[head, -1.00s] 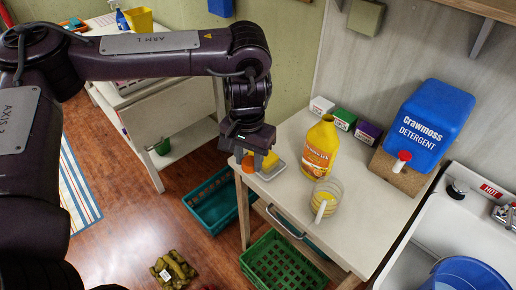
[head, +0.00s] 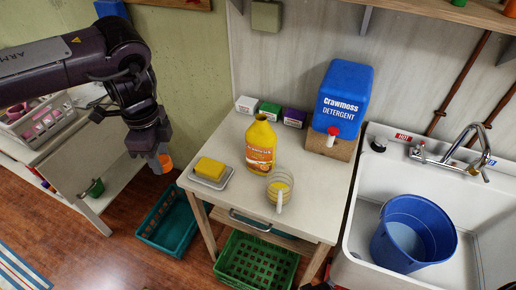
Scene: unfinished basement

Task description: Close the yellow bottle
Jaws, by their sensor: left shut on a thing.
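The yellow bottle (head: 262,144) stands upright on the small white table, with an orange label on its front. No cap shows on its neck. My left gripper (head: 160,163) is shut on an orange cap (head: 166,162). It holds the cap in the air to the left of the table, beyond its left edge and apart from the bottle. The fingers partly hide the cap. My right gripper is out of view.
On the table (head: 229,137) are a yellow sponge (head: 210,168) on a grey dish, a glass jug (head: 280,190), small boxes and a blue detergent container (head: 342,95). A sink (head: 360,235) with a blue bucket (head: 412,232) is at right. Crates (head: 256,262) sit below.

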